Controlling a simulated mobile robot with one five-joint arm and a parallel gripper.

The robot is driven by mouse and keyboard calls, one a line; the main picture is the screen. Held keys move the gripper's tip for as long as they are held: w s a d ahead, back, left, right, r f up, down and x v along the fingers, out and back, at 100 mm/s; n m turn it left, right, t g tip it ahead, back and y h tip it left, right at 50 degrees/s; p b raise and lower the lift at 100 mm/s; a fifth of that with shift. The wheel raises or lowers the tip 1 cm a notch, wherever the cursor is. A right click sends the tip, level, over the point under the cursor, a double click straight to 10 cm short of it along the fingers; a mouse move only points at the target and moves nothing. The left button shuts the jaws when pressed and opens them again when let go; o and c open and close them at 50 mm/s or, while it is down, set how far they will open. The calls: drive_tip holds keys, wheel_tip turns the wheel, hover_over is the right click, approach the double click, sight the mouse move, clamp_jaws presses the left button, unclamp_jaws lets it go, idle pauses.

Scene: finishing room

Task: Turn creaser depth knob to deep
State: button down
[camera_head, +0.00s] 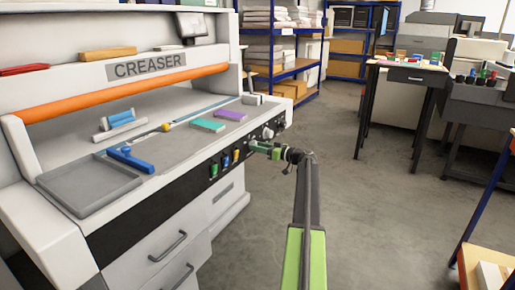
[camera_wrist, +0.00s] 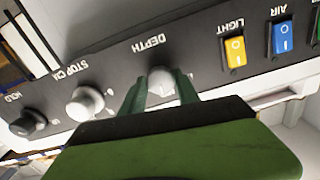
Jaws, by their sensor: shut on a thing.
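The creaser (camera_head: 150,66) stands at the left in the head view, with a black control panel along its front edge. My gripper (camera_head: 258,147) reaches the right part of that panel. In the wrist view, the panel appears upside down, and the white depth knob (camera_wrist: 161,82) sits under the label DEPTH. My gripper (camera_wrist: 160,92) has its two green fingers on either side of this knob and is shut on it. The lower part of the knob and its pointer mark are hidden by the gripper, so I cannot tell its setting.
In the wrist view, a stop knob (camera_wrist: 86,103) and a hold knob (camera_wrist: 28,123) are left of the fingers. A yellow light switch (camera_wrist: 235,50) and a blue air switch (camera_wrist: 283,37) are to the right. The floor (camera_head: 330,140) beside the creaser is clear.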

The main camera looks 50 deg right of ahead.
drive_tip(key=m, duration=1)
drive_tip(key=shift+a, duration=0.1)
drive_tip(key=shift+m, duration=0.3)
idle(0.3)
drive_tip(key=c, duration=0.9)
unclamp_jaws()
drive_tip(key=v, duration=1.7)
drive_tip(key=shift+s, duration=0.3)
